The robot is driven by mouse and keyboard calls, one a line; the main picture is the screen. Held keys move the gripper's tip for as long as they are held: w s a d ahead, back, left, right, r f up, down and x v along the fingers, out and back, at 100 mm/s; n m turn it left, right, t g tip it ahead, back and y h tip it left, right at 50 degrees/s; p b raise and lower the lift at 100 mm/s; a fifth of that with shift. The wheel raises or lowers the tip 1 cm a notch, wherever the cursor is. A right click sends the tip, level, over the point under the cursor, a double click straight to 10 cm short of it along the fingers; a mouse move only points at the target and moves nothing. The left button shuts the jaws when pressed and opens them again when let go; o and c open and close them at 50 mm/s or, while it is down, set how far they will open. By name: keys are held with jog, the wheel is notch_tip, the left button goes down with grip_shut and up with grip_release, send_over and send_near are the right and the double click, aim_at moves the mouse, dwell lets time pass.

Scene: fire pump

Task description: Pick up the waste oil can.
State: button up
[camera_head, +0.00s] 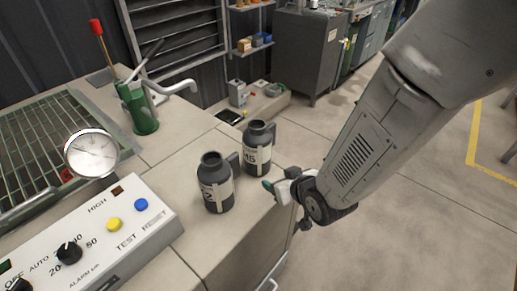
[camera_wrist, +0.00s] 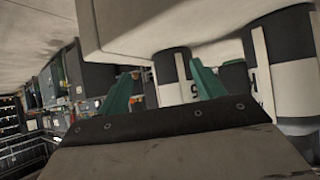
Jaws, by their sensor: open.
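Two dark cans with pale labels and side handles stand upright on the pale counter. The front can (camera_head: 215,183) has a label that seems to show a 2; the rear can (camera_head: 258,149) has a label that seems to end in 15. I cannot tell which is the waste oil can. My gripper (camera_head: 270,187) has green fingertips, at the counter's right edge, just right of and below the rear can. In the tilted wrist view, the fingers are spread and empty, with one dark can (camera_wrist: 172,72) beyond them and a larger one (camera_wrist: 284,65) at the right.
A control panel (camera_head: 100,235) with knobs and buttons, a gauge (camera_head: 92,153) and a green hand pump (camera_head: 138,108) occupy the left. A grey cabinet (camera_head: 308,50) stands behind. Open floor (camera_head: 420,220) lies right of the counter.

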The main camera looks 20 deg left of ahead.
aim_at(261, 135)
jog(key=a+r+t+y, duration=0.1)
jog(key=w+a+r+y, duration=0.1)
jog(key=r, duration=0.1)
jog(key=r+t, duration=0.1)
jog(key=shift+w+a+r+t+y, duration=0.15)
jog(key=shift+w+a+t+y, duration=0.15)
jog(key=shift+w+a+y, duration=0.1)
jog(key=r, duration=0.1)
jog(key=r+t+y, duration=0.1)
jog(key=r, duration=0.1)
jog(key=r+t+y, duration=0.1)
jog(key=r, duration=0.1)
jog(key=shift+w+a+r, duration=0.25)
jog(key=shift+a, duration=0.1)
jog(key=shift+w+a+r, duration=0.1)
jog(key=shift+w+r, duration=0.05)
jog(key=shift+r, duration=0.1)
jog(key=x, duration=0.6)
jog(key=shift+a+f, duration=0.4)
jog(key=shift+w+a, duration=0.3)
jog(key=shift+a, duration=0.1)
grip_shut()
